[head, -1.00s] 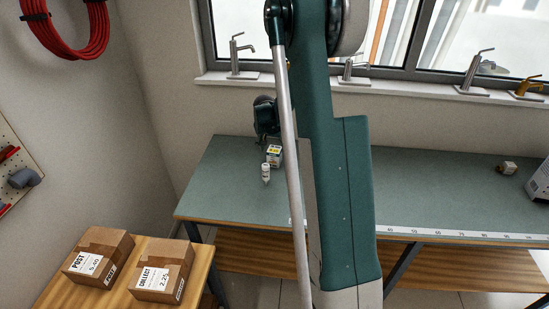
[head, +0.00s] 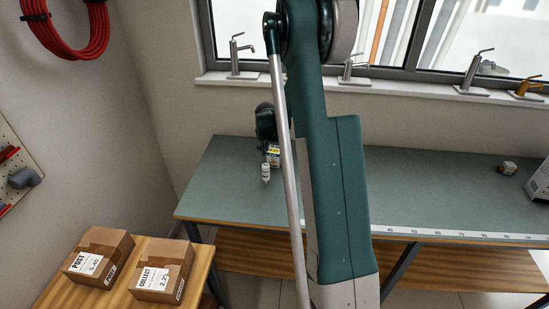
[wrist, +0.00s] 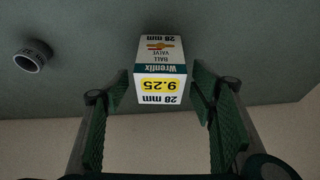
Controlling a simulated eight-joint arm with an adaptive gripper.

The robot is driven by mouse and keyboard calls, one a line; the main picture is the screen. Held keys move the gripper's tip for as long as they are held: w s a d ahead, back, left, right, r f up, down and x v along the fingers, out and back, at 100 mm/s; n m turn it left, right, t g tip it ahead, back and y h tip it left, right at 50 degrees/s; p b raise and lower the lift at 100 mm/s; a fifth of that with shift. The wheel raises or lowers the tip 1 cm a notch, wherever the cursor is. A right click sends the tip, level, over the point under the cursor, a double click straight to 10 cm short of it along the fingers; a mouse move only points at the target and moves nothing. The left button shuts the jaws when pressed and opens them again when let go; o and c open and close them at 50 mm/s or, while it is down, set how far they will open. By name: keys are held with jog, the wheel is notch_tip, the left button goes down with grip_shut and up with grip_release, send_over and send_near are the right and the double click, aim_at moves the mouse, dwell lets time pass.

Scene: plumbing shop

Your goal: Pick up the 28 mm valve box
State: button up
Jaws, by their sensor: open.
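The 28 mm valve box (wrist: 161,60) is white with a teal band and a yellow 9.25 price panel. In the wrist view it appears upside down, between and beyond the fingertips of my gripper (wrist: 158,88). Both green fingers are spread wide, with a visible gap on each side of the box. In the head view the box (head: 274,160) stands on the left part of the bench, just below my gripper (head: 269,140), partly hidden by it. My fingertips are hard to make out there.
A grey ring-like item (wrist: 33,55) lies to the left in the wrist view. Taps line the sill behind.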

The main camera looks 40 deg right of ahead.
jog(key=shift+x, duration=1.2)
jog(key=c, duration=1.2)
jog(key=shift+r, duration=0.2)
jog(key=shift+c, duration=0.2)
jog(key=shift+r, duration=4.85)
